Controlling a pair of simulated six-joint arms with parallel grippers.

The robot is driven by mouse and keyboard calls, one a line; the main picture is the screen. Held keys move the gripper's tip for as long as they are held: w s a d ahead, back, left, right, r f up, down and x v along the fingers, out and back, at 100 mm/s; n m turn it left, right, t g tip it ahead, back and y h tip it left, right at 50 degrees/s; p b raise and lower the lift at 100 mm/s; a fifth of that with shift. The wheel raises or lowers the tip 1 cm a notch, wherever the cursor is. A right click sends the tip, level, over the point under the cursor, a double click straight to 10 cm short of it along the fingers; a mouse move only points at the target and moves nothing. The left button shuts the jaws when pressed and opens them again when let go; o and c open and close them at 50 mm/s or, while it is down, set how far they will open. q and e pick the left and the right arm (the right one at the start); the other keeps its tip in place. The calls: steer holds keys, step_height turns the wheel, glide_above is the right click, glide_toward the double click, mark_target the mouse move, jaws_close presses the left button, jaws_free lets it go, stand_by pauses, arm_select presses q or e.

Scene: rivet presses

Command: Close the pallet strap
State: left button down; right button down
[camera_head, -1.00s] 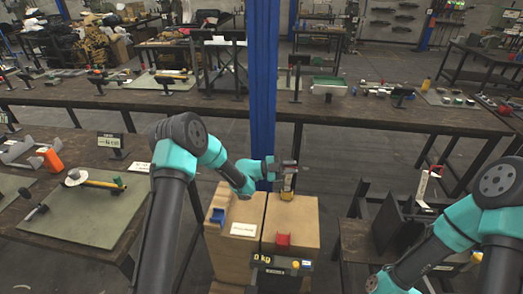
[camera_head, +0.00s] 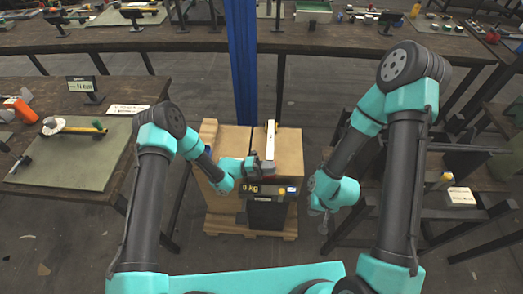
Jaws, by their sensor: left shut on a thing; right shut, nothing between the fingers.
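The cardboard box (camera_head: 288,150) stands on a wooden pallet (camera_head: 225,227), with a dark line across its top. The pallet strap (camera_head: 270,137) shows as a pale strip along the box top, running towards the viewer. My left gripper (camera_head: 262,168) is at the near top edge of the box, shut on the strap's near end; the fingers hide the grip. Something red shows beside the fingers, too small to tell apart. My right gripper (camera_head: 322,224) is shut and empty, pointing down to the right of the box, apart from it.
A dark unit with a "0 kg" display (camera_head: 268,190) stands at the box's near side. A workbench with a green mat (camera_head: 75,155) is at left. A dark metal rack with a small yellow-topped block (camera_head: 460,196) is at right. A blue post (camera_head: 243,60) rises behind the box.

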arm_select(q)
steer(key=shift+s+a+f+m, duration=0.15)
steer(key=shift+f+m, duration=0.2)
steer(key=shift+f, duration=0.5)
steer(key=shift+s+f+m, duration=0.2)
steer(key=shift+f+m, duration=0.1)
steer(key=shift+f, duration=0.6)
steer(key=shift+s+a+f+m, duration=0.15)
steer(key=shift+f+m, duration=0.2)
steer(key=shift+f, duration=0.5)
steer(key=shift+d, duration=0.1)
steer(key=c, duration=1.4)
jaws_free()
steer(key=o, duration=0.3)
steer(key=shift+s+d+g, duration=0.1)
steer(key=shift+g, duration=0.2)
steer(key=shift+r, duration=0.45)
steer(key=s+a+r, duration=0.1)
steer(key=s+r, duration=0.1)
steer(key=s, duration=0.6)
steer(key=s+a+r, duration=0.1)
steer(key=s+r, duration=0.1)
steer(key=s, duration=0.5)
steer(key=shift+s+a, duration=0.3)
steer(key=shift+s, duration=0.1)
